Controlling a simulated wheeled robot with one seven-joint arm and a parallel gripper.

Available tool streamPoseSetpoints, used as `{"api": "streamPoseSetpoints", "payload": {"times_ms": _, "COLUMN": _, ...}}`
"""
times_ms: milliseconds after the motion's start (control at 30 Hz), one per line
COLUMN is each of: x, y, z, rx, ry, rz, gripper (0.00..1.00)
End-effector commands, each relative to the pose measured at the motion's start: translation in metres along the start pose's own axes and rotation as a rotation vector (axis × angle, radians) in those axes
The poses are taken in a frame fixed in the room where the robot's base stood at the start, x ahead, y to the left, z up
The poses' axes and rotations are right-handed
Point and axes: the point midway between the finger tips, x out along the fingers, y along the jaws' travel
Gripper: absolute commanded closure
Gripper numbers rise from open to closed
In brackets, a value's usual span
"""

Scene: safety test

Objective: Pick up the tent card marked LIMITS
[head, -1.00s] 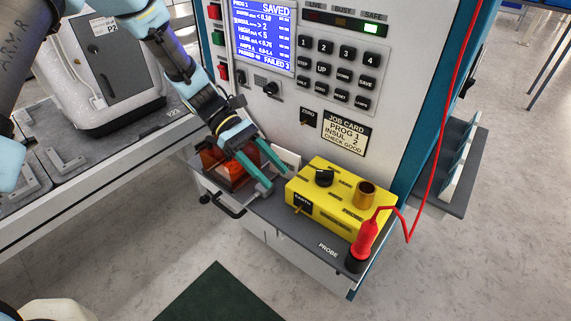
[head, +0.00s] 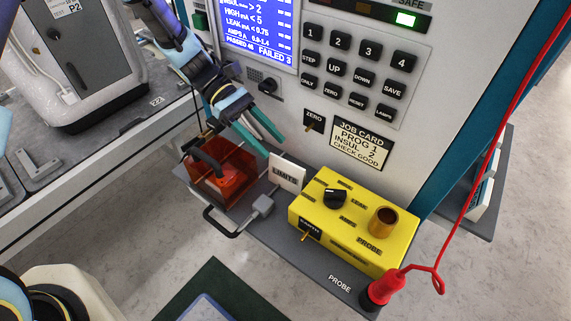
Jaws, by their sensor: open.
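The tent card marked LIMITS (head: 287,173) is small and white with dark lettering. It stands upright on the grey shelf, between the orange clear box and the yellow box. My gripper (head: 274,146) has two green fingers, spread apart and empty. In the head view the fingers are up and to the left of the card, pointing down toward it.
An orange transparent box (head: 229,184) with a dark handle is left of the card. A yellow probe box (head: 358,226) is close on the right. The tester's panel (head: 309,122) rises behind. A red probe (head: 383,288) stands at the shelf's front right, its red cable running upward.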

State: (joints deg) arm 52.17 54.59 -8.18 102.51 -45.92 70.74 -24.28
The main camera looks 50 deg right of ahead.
Motion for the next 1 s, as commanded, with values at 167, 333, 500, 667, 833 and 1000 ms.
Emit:
{"api": "streamPoseSetpoints", "payload": {"times_ms": 167, "x": 0.029, "y": -0.001, "z": 0.003, "rx": -0.002, "ry": -0.002, "rz": -0.004, "gripper": 0.46}}
{"api": "streamPoseSetpoints", "payload": {"times_ms": 333, "x": 0.044, "y": 0.000, "z": 0.001, "rx": -0.001, "ry": 0.000, "rz": -0.001, "gripper": 0.46}}
{"api": "streamPoseSetpoints", "payload": {"times_ms": 500, "x": 0.059, "y": 0.000, "z": 0.001, "rx": -0.002, "ry": -0.001, "rz": -0.004, "gripper": 0.46}}
{"api": "streamPoseSetpoints", "payload": {"times_ms": 667, "x": 0.084, "y": 0.002, "z": -0.001, "rx": -0.003, "ry": -0.001, "rz": -0.004, "gripper": 0.46}}
{"api": "streamPoseSetpoints", "payload": {"times_ms": 833, "x": 0.096, "y": 0.002, "z": -0.003, "rx": -0.001, "ry": 0.000, "rz": -0.001, "gripper": 0.46}}
{"api": "streamPoseSetpoints", "payload": {"times_ms": 1000, "x": 0.097, "y": 0.002, "z": -0.004, "rx": -0.001, "ry": 0.001, "rz": 0.000, "gripper": 0.46}}
